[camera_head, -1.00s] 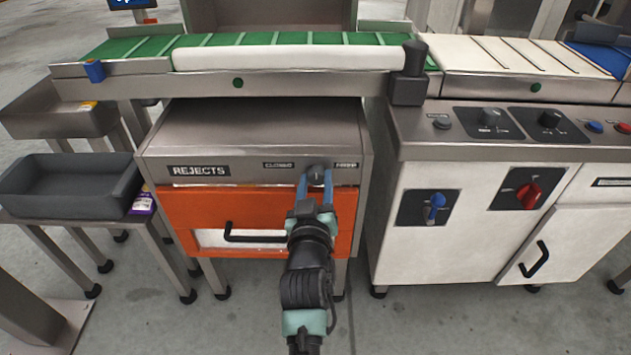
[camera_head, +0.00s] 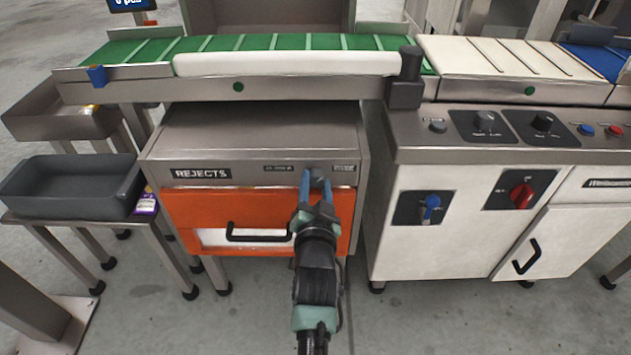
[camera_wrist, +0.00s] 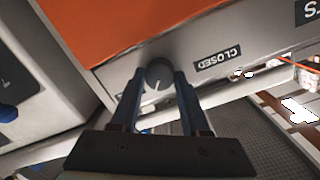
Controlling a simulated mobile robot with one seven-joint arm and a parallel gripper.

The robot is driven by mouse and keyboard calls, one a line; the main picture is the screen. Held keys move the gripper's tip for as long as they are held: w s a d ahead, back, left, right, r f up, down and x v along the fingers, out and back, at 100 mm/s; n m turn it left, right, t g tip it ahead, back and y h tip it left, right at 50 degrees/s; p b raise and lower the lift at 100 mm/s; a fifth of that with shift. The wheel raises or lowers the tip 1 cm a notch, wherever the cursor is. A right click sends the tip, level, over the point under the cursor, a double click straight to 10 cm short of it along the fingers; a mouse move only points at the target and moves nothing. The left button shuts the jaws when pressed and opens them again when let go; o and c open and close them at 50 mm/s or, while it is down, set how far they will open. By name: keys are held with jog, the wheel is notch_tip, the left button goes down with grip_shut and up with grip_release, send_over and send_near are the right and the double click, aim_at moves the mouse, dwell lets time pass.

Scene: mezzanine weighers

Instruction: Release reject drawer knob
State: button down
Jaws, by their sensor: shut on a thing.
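The round grey reject drawer knob (camera_wrist: 159,74) is on the steel front strip of the rejects cabinet (camera_head: 262,132), beside a "CLOSED" label. In the wrist view a pale pointer line shows on its face. My gripper (camera_head: 316,182) is shut on the knob, with a blue finger on each side; it also shows in the wrist view (camera_wrist: 158,88). In the head view my fingers partly cover the knob. The orange drawer front (camera_head: 205,207), with a black bar handle (camera_head: 256,238), is below the knob and looks flush with the cabinet.
A green conveyor (camera_head: 240,43) with a white guard runs above the cabinet. To the right is a control cabinet (camera_head: 440,255) with blue and red rotary knobs. A dark grey tray (camera_head: 70,197) is on a stand at left. The floor in front is clear.

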jog(key=shift+m, duration=0.4)
jog(key=shift+c, duration=1.9)
grip_release()
jog(key=s+r+p, duration=0.1)
jog(key=s+p, duration=0.4)
jog(key=s, duration=0.8)
